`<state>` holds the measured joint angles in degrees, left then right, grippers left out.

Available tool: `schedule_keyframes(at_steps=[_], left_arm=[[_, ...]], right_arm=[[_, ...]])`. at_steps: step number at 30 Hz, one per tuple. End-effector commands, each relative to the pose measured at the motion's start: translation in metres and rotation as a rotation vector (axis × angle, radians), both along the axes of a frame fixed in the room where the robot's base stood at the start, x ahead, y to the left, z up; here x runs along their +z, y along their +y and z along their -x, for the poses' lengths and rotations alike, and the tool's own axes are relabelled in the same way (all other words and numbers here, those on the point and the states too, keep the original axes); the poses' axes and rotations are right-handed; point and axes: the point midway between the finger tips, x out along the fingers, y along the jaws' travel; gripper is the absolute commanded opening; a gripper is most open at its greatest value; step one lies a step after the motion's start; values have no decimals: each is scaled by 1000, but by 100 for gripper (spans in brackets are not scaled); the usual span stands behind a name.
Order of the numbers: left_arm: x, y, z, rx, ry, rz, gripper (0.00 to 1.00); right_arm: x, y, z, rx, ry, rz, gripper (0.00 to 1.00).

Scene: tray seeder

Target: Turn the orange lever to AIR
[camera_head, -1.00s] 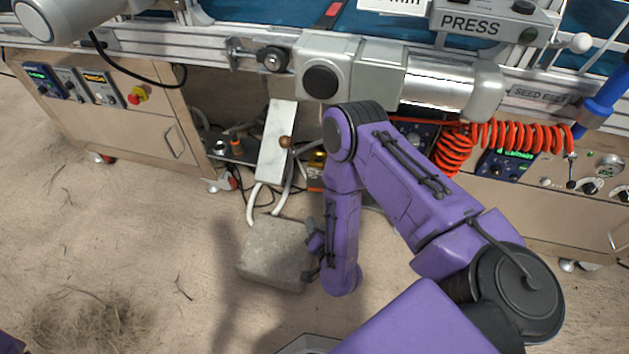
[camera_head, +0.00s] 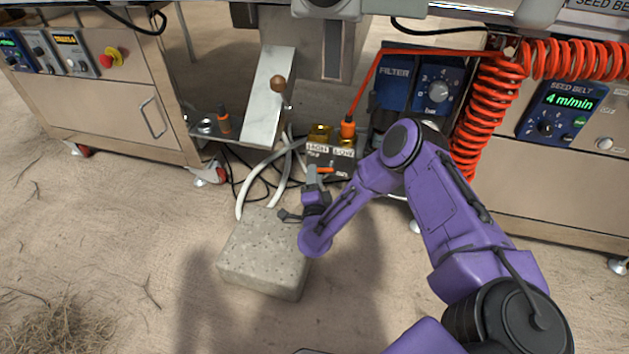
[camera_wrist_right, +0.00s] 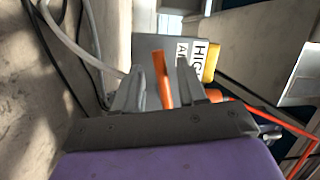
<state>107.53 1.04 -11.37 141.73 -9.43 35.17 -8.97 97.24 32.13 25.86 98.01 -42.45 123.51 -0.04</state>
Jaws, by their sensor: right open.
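The orange lever (camera_head: 325,170) is on the front of a grey valve block (camera_head: 342,163) with white labels, low beneath the machine. In the right wrist view the orange lever (camera_wrist_right: 163,80) stands between the two fingers of my right gripper (camera_wrist_right: 160,70), which is open. I cannot tell whether either finger touches it. The label letters are partly hidden there; "HIG" and "AI" show. In the head view my right gripper (camera_head: 312,185) is at the lever, in front of the block. My left gripper is not in view.
A concrete block (camera_head: 265,252) stands on the floor left of my right gripper. White hoses (camera_head: 250,190) and dark cables run behind it. A tilted metal plate with a brown knob (camera_head: 278,84) is up left. A coiled red hose (camera_head: 485,105) hangs at right.

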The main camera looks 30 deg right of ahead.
Motion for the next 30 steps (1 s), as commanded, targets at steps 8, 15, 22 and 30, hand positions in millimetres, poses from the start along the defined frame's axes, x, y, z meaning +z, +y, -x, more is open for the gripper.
schedule_keyframes(at_steps=[8, 15, 22, 30], left_arm=[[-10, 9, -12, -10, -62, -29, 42], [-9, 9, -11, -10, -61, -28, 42], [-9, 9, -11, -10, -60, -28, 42], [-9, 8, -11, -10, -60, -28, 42]], right_arm=[[2, -9, -14, 1, 1, -1, 41], [2, -9, -13, 1, 2, 0, 9], [4, -8, -14, 2, -22, -19, 0], [13, -6, -15, 3, -208, -178, 0]])
